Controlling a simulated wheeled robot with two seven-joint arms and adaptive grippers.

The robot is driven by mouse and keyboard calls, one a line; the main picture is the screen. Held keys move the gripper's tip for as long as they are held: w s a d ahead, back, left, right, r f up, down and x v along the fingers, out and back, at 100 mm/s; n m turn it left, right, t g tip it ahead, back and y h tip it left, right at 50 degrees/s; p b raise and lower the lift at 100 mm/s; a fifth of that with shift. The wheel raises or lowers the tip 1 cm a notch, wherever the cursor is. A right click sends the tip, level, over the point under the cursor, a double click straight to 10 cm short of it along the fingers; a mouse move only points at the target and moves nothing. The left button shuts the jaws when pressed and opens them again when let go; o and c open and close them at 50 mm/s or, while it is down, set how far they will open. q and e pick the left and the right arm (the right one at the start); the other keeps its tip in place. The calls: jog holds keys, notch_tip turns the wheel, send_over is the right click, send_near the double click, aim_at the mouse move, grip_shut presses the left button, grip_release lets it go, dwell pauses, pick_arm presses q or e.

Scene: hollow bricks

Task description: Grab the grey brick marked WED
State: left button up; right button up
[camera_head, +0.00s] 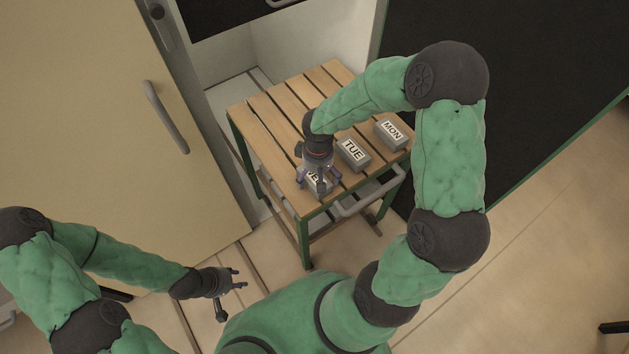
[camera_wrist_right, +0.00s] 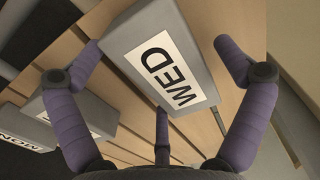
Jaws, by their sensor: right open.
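The grey brick marked WED (camera_wrist_right: 163,62) fills the middle of the right wrist view, its white label up. In the head view the WED brick (camera_head: 318,184) sits at the near edge of the slatted table (camera_head: 262,122), mostly hidden under my right gripper. My right gripper (camera_head: 318,180) is right above it; in the right wrist view its purple fingers (camera_wrist_right: 165,110) are spread around the brick, and I cannot tell if they touch it. My left gripper (camera_head: 234,284) is empty, with its fingers apart, low and left of the table.
A grey brick marked TUE (camera_head: 353,154) and one marked MON (camera_head: 391,133) stand in a row to the right of WED on the table. A grey handle bar (camera_head: 370,197) runs along the table's near side. A beige cabinet door (camera_head: 90,110) stands to the left.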

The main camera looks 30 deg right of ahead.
jog(key=c, duration=1.6)
jog(key=shift+r, duration=0.15)
